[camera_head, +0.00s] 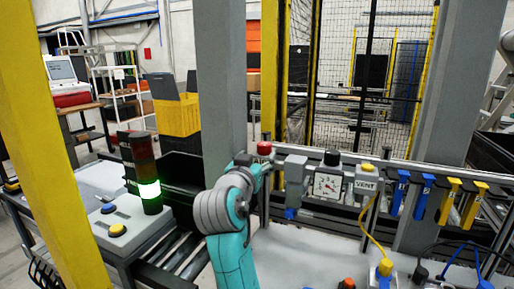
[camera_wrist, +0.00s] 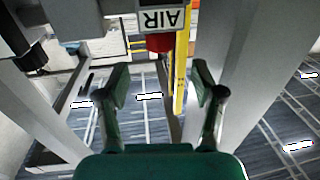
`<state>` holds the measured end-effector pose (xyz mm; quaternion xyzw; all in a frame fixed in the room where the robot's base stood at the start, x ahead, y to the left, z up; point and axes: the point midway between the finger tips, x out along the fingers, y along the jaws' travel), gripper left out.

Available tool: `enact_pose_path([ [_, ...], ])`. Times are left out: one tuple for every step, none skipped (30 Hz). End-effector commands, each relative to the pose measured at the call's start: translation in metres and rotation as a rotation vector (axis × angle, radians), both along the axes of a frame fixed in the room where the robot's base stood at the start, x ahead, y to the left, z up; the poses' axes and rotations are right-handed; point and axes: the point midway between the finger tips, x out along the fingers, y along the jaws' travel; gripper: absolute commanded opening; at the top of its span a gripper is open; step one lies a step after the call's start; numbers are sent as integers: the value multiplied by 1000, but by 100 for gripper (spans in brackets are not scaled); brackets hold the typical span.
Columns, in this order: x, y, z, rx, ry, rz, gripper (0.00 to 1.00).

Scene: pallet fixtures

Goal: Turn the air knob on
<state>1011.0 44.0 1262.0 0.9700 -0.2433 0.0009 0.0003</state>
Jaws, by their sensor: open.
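The red air knob (camera_head: 264,148) sits on top of the leftmost unit on the rail in the head view. In the wrist view the same red knob (camera_wrist: 160,43) shows just past the AIR label (camera_wrist: 158,19), which appears upside down. My gripper (camera_wrist: 160,82) is open and empty. Its two green fingers point toward the knob, one on each side of it in the picture, and do not appear to touch it. In the head view my arm reaches up to just left of and below the knob, and my fingers are hard to make out there.
Right of the knob stand a pressure gauge (camera_head: 327,185) with a black knob and a VENT unit (camera_head: 366,183) with a yellow button. Blue and yellow tags (camera_head: 448,200) hang farther right. A grey post (camera_head: 222,85) rises behind; a lit green stack light (camera_head: 149,189) stands left.

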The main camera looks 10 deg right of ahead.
Motion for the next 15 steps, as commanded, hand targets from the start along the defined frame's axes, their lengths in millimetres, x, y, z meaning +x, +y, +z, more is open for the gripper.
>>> enact_pose_path([
  [7, -5, 0, 0, 2, -2, 67],
  [12, -7, 0, 1, 2, -2, 67],
  [18, -10, 0, 1, 2, -2, 67],
  [23, -13, 1, 0, 1, -2, 67],
  [28, -16, 0, 0, 1, -2, 67],
  [34, -19, 0, 1, 3, -2, 67],
  [39, -21, 0, 0, 2, -1, 67],
  [44, -24, 0, 0, 2, -1, 67],
  [50, -27, 1, 0, 2, -1, 67],
  [54, -29, 0, 1, 3, -1, 67],
  [58, -31, 0, 0, 2, -1, 67],
  [63, -33, 0, 1, 2, 0, 67],
  [66, -35, 0, 1, 2, 0, 67],
  [69, -37, 0, 1, 2, 0, 67],
  [72, -39, 0, 1, 2, 0, 67],
])
